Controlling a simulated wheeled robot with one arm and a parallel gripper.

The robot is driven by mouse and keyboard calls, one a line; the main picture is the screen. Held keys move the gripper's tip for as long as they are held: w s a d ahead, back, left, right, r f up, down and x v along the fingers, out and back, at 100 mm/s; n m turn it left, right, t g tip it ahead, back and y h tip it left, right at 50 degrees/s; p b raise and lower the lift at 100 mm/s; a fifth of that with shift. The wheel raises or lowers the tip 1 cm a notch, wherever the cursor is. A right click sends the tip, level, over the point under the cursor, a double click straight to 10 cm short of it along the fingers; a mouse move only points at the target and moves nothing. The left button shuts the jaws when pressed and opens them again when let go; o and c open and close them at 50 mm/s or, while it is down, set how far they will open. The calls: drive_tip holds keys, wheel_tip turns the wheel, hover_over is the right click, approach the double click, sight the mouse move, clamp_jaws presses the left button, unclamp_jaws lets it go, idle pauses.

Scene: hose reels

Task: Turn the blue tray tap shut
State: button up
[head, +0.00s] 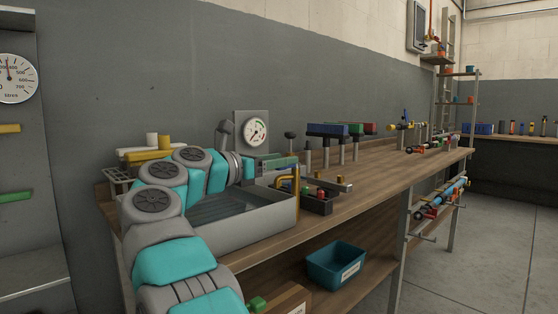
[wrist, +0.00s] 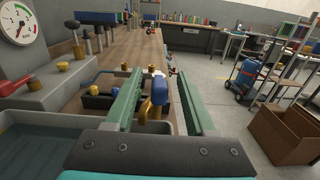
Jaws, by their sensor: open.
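The blue tap handle (wrist: 159,91) shows in the wrist view, on a brass-yellow tap body (wrist: 153,108). My gripper (wrist: 160,77) is open, with one green finger on each side of the blue handle. The handle looks closer to the right finger; I cannot tell whether they touch. In the head view my gripper (head: 281,163) is above the right end of a grey water tray (head: 262,222). A bent yellow pipe (head: 296,180) rises there, and the blue handle is not clearly seen.
A dial gauge (head: 256,131) stands behind the tray. A black bin with small parts (head: 318,204) is right of it. Posts with coloured blocks (head: 328,130) stand further along the wooden bench (head: 378,177). A teal bin (head: 336,263) is on the lower shelf.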

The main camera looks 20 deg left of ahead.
drive_tip(key=b+v, duration=0.1)
drive_tip(key=v, duration=0.6)
drive_tip(key=shift+s+a, duration=0.25)
drive_tip(key=shift+s, duration=0.1)
